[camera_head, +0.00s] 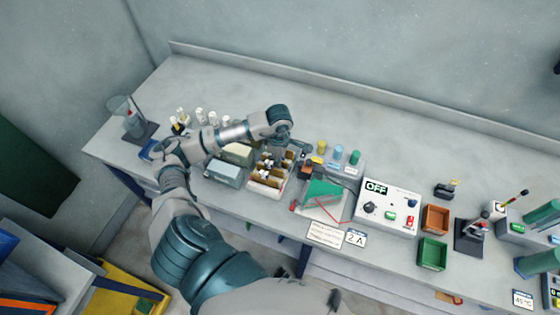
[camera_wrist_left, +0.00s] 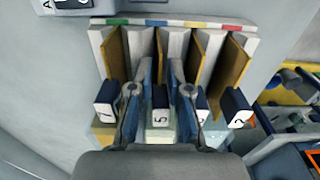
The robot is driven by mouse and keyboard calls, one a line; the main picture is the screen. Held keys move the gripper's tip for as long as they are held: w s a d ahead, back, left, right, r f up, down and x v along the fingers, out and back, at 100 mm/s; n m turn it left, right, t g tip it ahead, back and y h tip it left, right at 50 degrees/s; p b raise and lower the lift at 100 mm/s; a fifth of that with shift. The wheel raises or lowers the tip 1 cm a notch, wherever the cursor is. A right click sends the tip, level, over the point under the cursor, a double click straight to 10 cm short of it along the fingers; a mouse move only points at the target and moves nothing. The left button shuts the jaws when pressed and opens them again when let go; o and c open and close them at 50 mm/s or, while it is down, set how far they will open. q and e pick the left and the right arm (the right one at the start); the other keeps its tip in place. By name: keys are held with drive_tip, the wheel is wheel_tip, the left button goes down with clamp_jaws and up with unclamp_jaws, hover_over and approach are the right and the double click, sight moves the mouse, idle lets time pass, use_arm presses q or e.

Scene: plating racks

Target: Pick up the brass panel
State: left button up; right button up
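A rack (camera_head: 268,187) with white dividers stands near the bench's front edge; in the left wrist view the rack (camera_wrist_left: 185,22) has coloured marks along its far edge. Several brass-coloured panels stand upright in its slots, among them a left one (camera_wrist_left: 117,60), a middle one (camera_wrist_left: 161,52) and a right one (camera_wrist_left: 233,62). Dark tabs with numbers are at their near ends; the middle tab (camera_wrist_left: 160,120) reads 5. My left gripper (camera_head: 285,143) is over the rack. In the wrist view its fingers (camera_wrist_left: 161,78) are apart, either side of the middle panel; contact is unclear. My right gripper is not visible.
Left of the rack are a grey box (camera_head: 222,173) and several small white bottles (camera_head: 201,114). Right of it are a green triangular piece (camera_head: 322,192), a control box reading OFF (camera_head: 386,205), and brown (camera_head: 435,219) and green (camera_head: 432,253) bins. The bench behind is clear.

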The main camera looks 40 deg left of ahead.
use_arm(q)
drive_tip(key=a, duration=0.1)
drive_tip(key=a+f, duration=0.1)
drive_tip(key=a, duration=0.1)
drive_tip(key=shift+s+a, duration=0.15)
drive_tip(key=shift+a, duration=0.05)
clamp_jaws()
drive_tip(key=shift+d, duration=0.3)
drive_tip(key=shift+w+d+r, duration=0.1)
drive_tip(key=shift+d+r, duration=0.1)
drive_tip(key=shift+r, duration=0.3)
drive_tip(key=shift+w+d+r, duration=0.1)
drive_tip(key=shift+d+r, duration=0.1)
drive_tip(key=shift+r, duration=0.25)
drive_tip(key=r, duration=0.7)
drive_tip(key=shift+a+r+b, duration=0.25)
drive_tip(key=shift+r+b, duration=0.05)
drive_tip(key=shift+r, duration=0.4)
drive_tip(key=shift+d, duration=0.1)
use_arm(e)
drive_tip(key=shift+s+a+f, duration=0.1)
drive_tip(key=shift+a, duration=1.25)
